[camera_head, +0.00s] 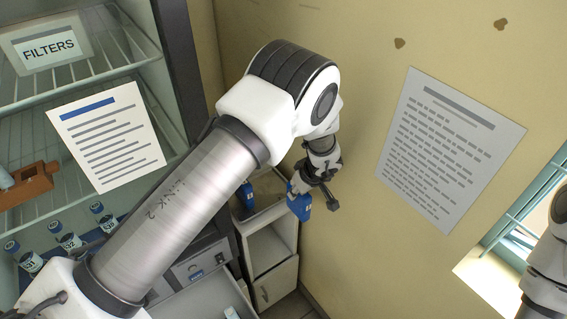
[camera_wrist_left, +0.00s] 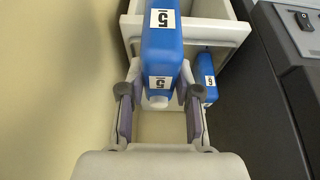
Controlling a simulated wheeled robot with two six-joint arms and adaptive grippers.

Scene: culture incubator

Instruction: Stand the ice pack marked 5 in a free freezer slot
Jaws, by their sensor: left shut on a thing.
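My left gripper (camera_head: 316,188) is shut on a blue ice pack (camera_head: 299,205) beside the wall. In the left wrist view, the fingers (camera_wrist_left: 160,92) flank the cap end of this blue pack (camera_wrist_left: 162,50), whose white labels read 5. The pack reaches out over an open white compartment (camera_wrist_left: 214,30). In the head view a blue pack (camera_head: 248,196) stands in the low white unit (camera_head: 270,248). My right gripper is out of view.
A paper sheet (camera_head: 106,137) hangs in front. A wall notice (camera_head: 450,145) and window (camera_head: 520,235) are at right. A dark appliance (camera_wrist_left: 290,90) borders the compartment.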

